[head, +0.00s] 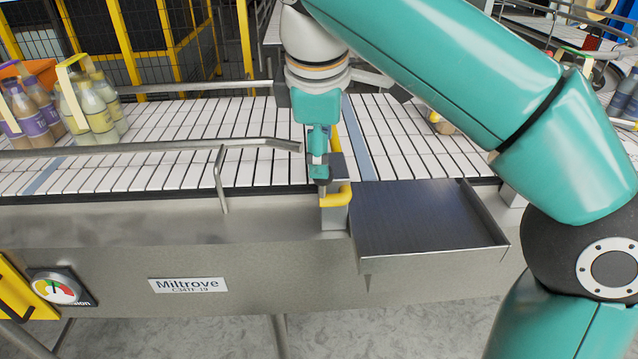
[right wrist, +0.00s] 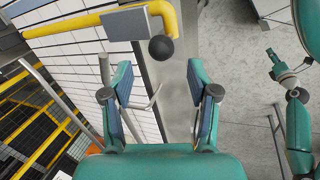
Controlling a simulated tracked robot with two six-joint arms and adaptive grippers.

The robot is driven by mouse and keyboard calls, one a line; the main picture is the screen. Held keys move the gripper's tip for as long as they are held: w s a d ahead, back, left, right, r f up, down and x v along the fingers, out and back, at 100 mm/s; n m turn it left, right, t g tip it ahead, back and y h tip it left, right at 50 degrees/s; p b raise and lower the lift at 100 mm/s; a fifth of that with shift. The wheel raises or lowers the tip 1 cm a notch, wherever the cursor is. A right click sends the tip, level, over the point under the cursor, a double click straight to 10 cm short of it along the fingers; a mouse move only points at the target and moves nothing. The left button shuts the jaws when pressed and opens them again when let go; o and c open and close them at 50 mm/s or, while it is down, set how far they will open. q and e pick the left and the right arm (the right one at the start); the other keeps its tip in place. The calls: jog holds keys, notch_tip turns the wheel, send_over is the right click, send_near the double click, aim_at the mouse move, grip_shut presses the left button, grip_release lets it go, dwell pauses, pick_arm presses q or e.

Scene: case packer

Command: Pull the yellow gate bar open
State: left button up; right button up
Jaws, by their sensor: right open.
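The yellow gate bar (head: 337,197) is a bent tube at the conveyor's near edge, left of the dark tray. In the right wrist view the bar (right wrist: 80,24) runs across the top, bends, and ends in a black ball knob (right wrist: 161,48). A grey plate (right wrist: 126,23) sits on it. My right gripper (head: 320,172) is at the bar in the head view and hides part of it. In the right wrist view its fingers (right wrist: 160,75) are open and empty, with the knob ahead between them. My left gripper (right wrist: 276,66) appears small at the right there; its jaws are unclear.
A dark metal tray (head: 425,222) juts from the conveyor's near side. Bottle packs (head: 92,108) stand on the white slatted belt (head: 185,118) at the left. A metal guide rail (head: 150,147) runs along the belt. A gauge (head: 58,288) is on the front panel.

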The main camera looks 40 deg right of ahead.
jog(key=b+x, duration=0.1)
jog(key=x, duration=0.6)
jog(key=shift+s+d, duration=0.1)
jog(key=shift+r, duration=0.1)
grip_shut()
